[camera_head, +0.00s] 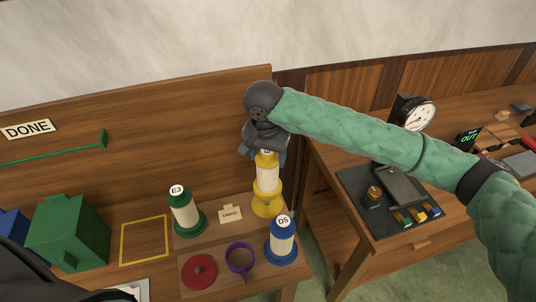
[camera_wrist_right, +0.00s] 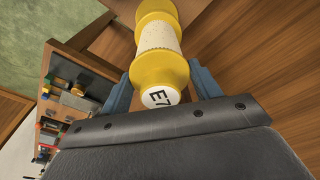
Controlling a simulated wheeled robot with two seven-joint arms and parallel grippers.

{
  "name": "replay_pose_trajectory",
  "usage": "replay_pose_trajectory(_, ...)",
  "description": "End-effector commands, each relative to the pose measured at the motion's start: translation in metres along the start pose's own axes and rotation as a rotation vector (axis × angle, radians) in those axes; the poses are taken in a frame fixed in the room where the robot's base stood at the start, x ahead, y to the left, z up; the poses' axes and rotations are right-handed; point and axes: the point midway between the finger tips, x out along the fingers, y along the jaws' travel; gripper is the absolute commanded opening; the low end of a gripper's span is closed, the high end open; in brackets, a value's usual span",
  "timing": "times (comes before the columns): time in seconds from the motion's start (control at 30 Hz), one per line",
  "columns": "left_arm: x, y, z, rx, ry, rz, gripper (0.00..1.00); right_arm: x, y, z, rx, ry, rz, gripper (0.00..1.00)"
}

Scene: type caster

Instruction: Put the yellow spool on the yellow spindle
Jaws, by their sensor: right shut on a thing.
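The yellow spool (camera_head: 267,175) has yellow ends, a cream middle and a label reading E7 in the right wrist view (camera_wrist_right: 160,45). It stands about upright in the head view. My right gripper (camera_head: 265,146) is shut on its top end, with a finger on each side in the right wrist view (camera_wrist_right: 160,88). The yellow spindle's round base (camera_head: 268,208) is directly below the spool. Its post is not visible, and I cannot tell whether the spool is fully seated. My left gripper is not in view.
A green spool marked E3 (camera_head: 185,212) and a blue spool marked D5 (camera_head: 282,240) stand close by. A green box (camera_head: 66,235) is left.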

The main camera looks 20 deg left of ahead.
Motion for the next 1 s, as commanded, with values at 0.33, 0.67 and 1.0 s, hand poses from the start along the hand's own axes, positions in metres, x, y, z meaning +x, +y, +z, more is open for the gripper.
replay_pose_trajectory(0.33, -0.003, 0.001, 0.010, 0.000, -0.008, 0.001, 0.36, -0.002, 0.000, 0.001, 0.003, 0.000, 0.000, 0.15)
replay_pose_trajectory(0.67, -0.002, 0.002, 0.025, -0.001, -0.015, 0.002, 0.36, 0.005, 0.000, 0.002, 0.012, 0.001, 0.003, 0.15)
replay_pose_trajectory(1.0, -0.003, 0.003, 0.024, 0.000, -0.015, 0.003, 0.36, 0.031, 0.000, 0.005, 0.012, 0.000, 0.003, 0.15)
